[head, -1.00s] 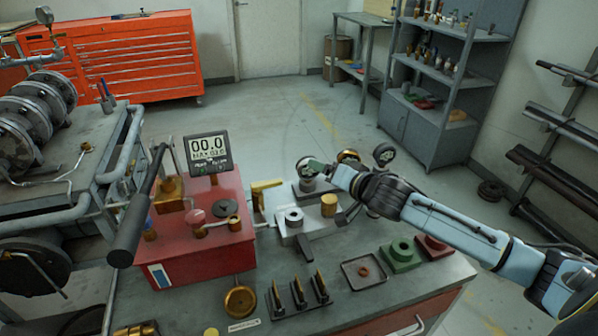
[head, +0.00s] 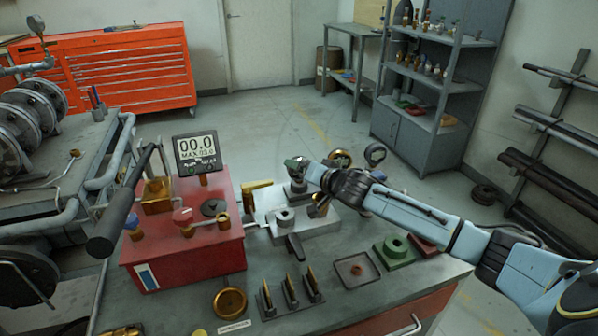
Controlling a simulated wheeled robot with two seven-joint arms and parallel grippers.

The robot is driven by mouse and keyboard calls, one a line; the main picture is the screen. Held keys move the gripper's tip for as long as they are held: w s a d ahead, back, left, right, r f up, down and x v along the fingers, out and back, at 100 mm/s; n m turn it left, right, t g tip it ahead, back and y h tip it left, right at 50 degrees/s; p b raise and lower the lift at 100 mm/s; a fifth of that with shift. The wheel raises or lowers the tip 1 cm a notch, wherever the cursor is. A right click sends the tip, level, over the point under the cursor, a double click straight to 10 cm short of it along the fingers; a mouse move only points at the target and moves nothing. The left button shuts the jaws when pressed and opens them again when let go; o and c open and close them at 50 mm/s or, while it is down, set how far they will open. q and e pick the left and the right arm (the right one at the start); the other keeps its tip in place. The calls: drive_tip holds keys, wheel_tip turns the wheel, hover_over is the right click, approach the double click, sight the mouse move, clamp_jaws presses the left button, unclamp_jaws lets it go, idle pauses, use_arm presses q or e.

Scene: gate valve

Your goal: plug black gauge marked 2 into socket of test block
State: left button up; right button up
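Several round gauges stand in a row at the back of the bench. The left gauge (head: 294,164) is dark with a greenish edge, the middle gauge (head: 340,157) is brass-rimmed, and the right gauge (head: 375,153) is dark-rimmed. No number can be read on them. My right gripper (head: 308,173) is right beside the left gauge. Its fingers are too small to tell whether they are open or touching it. A grey metal block (head: 318,225) with a round collar (head: 285,217) sits in front of the gripper; it seems to be the test block. My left gripper is not in view.
A red box (head: 185,250) with a digital display reading 00.0 (head: 197,152) stands left of the block. Upright pins (head: 290,290), a brass dish (head: 230,301), a shallow tray (head: 356,270) and a green block (head: 392,250) lie in front.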

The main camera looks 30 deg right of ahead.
drive_tip(key=b+x, duration=0.1)
drive_tip(key=x, duration=0.3)
drive_tip(key=shift+w+f, duration=0.1)
drive_tip(key=shift+w, duration=0.05)
drive_tip(key=shift+w+f, duration=0.15)
drive_tip(key=shift+w, duration=0.4)
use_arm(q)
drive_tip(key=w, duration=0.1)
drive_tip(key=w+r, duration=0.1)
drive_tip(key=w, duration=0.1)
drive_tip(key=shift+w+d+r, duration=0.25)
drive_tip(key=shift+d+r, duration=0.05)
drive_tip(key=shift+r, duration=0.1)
use_arm(e)
drive_tip(key=c, duration=1.2)
drive_tip(key=shift+o, duration=0.2)
